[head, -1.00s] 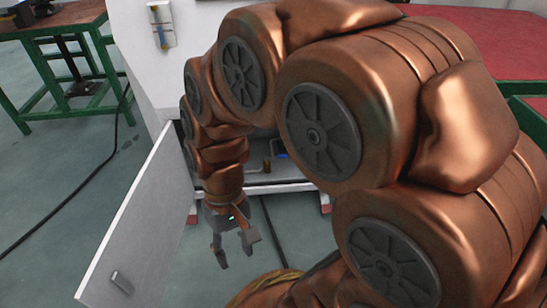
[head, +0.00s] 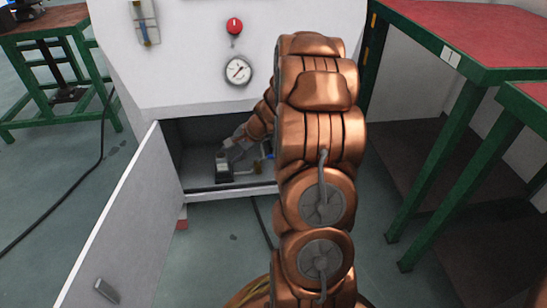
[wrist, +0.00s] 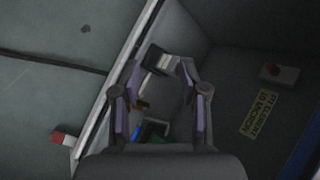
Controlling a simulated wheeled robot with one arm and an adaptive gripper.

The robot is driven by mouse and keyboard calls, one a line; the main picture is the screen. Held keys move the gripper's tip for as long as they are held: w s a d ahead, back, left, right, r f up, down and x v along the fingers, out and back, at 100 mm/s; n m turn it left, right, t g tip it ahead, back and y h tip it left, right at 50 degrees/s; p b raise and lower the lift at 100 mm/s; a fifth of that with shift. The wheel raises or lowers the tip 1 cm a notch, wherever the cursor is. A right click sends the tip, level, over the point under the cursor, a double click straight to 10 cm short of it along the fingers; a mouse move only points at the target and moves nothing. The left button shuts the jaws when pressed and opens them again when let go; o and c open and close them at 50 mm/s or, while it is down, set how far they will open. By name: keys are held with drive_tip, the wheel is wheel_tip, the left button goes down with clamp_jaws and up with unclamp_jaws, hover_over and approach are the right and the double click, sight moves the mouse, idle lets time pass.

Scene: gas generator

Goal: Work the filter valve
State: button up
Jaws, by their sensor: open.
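My gripper (head: 237,141) is inside the open lower compartment of the white cabinet, partly hidden by my arm. In the wrist view my gripper (wrist: 160,70) is open, with its fingers apart and nothing clearly held. A small blue part (head: 267,151), perhaps the valve's handle, shows beside my arm; a blue part (wrist: 137,132) also shows low between the fingers. A small brass part (wrist: 142,105) lies near the left finger. A dark and pale fitting (wrist: 160,62) is just beyond the fingertips. I cannot tell which part is the filter valve, or whether the fingers touch anything.
The cabinet door (head: 120,225) stands open at the left. A dark block-like device (head: 223,166) stands near the compartment's front edge. A gauge (head: 238,70) and red knob (head: 234,26) are on the panel above. A yellow label (wrist: 259,113) and a red-topped block (wrist: 279,73) lie right.

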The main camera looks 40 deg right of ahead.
drive_tip(key=d+f+m+h, duration=0.25)
drive_tip(key=d+f, duration=0.25)
drive_tip(key=d, duration=0.5)
drive_tip(key=m+t+h+b, duration=0.1)
drive_tip(key=m+h+b, duration=0.1)
drive_tip(key=m, duration=0.3)
approach(272, 156)
drive_tip(key=f, duration=0.1)
drive_tip(key=shift+n+y, duration=0.25)
drive_tip(key=shift+y, duration=0.1)
drive_tip(key=x, duration=0.2)
drive_tip(key=b+x, duration=0.1)
drive_tip(key=x, duration=0.2)
drive_tip(key=shift+w+d+f, duration=0.1)
drive_tip(key=shift+w+d, duration=0.15)
drive_tip(key=shift+w, duration=0.1)
drive_tip(key=shift+b+x, duration=0.5)
drive_tip(key=shift+x, duration=0.5)
drive_tip(key=shift+w, duration=0.15)
clamp_jaws()
